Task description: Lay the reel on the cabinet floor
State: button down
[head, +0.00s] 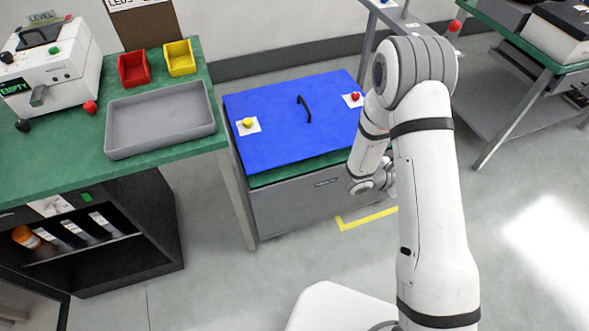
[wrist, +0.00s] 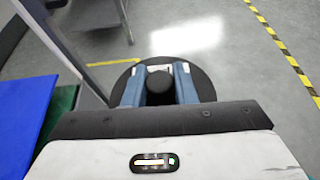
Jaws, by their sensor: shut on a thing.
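In the wrist view my gripper (wrist: 158,70) is shut on the reel (wrist: 206,84), a dark round disc with a black knob-like hub between the two blue fingers. The reel is held over the grey floor, apart from other things. In the head view my arm hides the gripper and the reel. A black cabinet (head: 152,225) with an open front stands under the green bench at the lower left. Its shelf holds an orange-capped bottle (head: 26,237) and several white-labelled dark items (head: 74,230).
A grey chest with a blue top (head: 275,115) stands mid-picture, with a handle and yellow and red knobs. The green bench (head: 190,85) holds a grey tray (head: 160,118), red and yellow bins, and a white machine. A bench leg (head: 237,195) stands beside the chest. Front floor is clear.

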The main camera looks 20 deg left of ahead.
aim_at(120, 247)
jog(key=u, duration=0.75)
jog(key=i, duration=0.25)
jog(key=u, duration=2.4)
jog(key=k, duration=0.5)
jog(key=u, duration=0.3)
jog(key=i, duration=1.55)
jog(key=z, duration=0.35)
